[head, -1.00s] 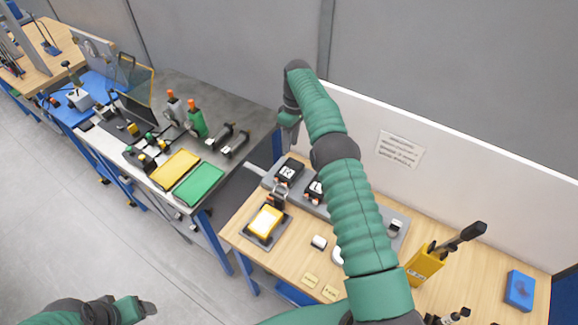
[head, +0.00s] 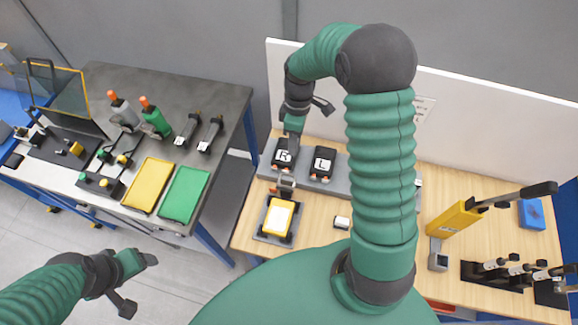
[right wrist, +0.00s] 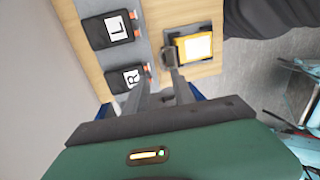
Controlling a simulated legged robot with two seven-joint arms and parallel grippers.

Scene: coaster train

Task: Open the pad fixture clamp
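The pad fixture (head: 263,232) is a dark plate on the wooden bench, holding a yellow pad with a white top (head: 279,217). Its grey metal clamp (head: 286,184) stands at the fixture's back edge; the clamp also shows in the right wrist view (right wrist: 168,56). My right gripper (head: 290,143) points down above the bench, behind the clamp. In the right wrist view its two fingers (right wrist: 162,80) are apart with nothing between them, pointing toward the clamp, and I see no grip on it. My left gripper (head: 152,259) hangs over the floor at lower left; its finger gap is unclear.
Black blocks marked R (head: 284,152) and L (head: 323,162) sit on a grey rail behind the fixture. A white panel (head: 480,110) backs the bench. A yellow toggle press (head: 455,218) stands at right. The grey table (head: 215,95) at left holds yellow and green trays.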

